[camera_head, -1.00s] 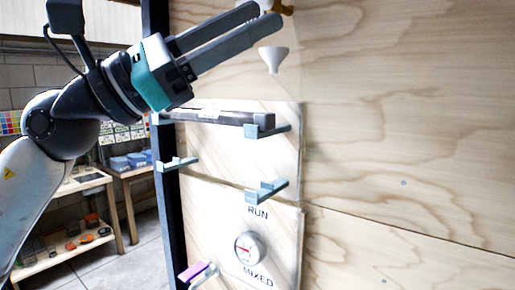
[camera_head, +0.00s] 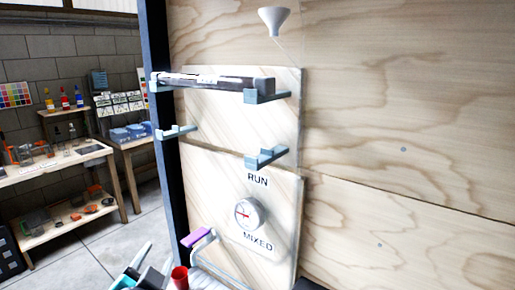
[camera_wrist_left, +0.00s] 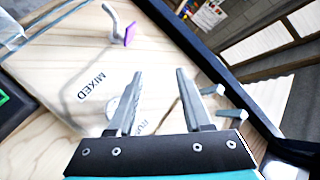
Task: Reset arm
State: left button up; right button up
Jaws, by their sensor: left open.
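My left gripper (camera_head: 148,268) is low at the bottom edge of the head view, partly cut off. In the left wrist view its two fingers (camera_wrist_left: 159,73) stand apart with nothing between them. They point toward the wooden panel (camera_wrist_left: 60,70), which carries a dial and the words RUN and MIXED. In the head view the round dial (camera_head: 249,214) sits between these words, up and to the right of the gripper. My right gripper is not in view.
A dark tube (camera_head: 215,82) lies across the upper brackets. The lower brackets (camera_head: 266,157) are empty. A white funnel (camera_head: 274,19) hangs above. A purple-ended handle (camera_head: 196,237) sticks out near a red cup (camera_head: 180,277). Workbenches (camera_head: 50,168) stand at the left.

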pick_arm(q)
jog(key=s+d+f+n+g+h, duration=0.25)
jog(key=s+f+n+g, duration=0.25)
jog(key=s+f+g, duration=1.15)
jog(key=s+f+t+b, duration=0.2)
jog(key=s+f+b, duration=0.15)
jog(key=f, duration=1.25)
jog(key=s+f+t+b, duration=0.25)
jog(key=s+f, duration=0.25)
jog(key=f, duration=1)
jog(key=s+a+f+g+b, duration=0.1)
jog(key=s+f+b, duration=0.1)
jog(key=s+f, duration=0.5)
jog(key=s+a+f+g+b, duration=0.1)
jog(key=s+f+b, duration=0.2)
jog(key=s+f, duration=0.5)
jog(key=shift+s+a+f+b, duration=0.15)
jog(key=shift+s+f+b, duration=0.15)
jog(key=shift+f, duration=2.15)
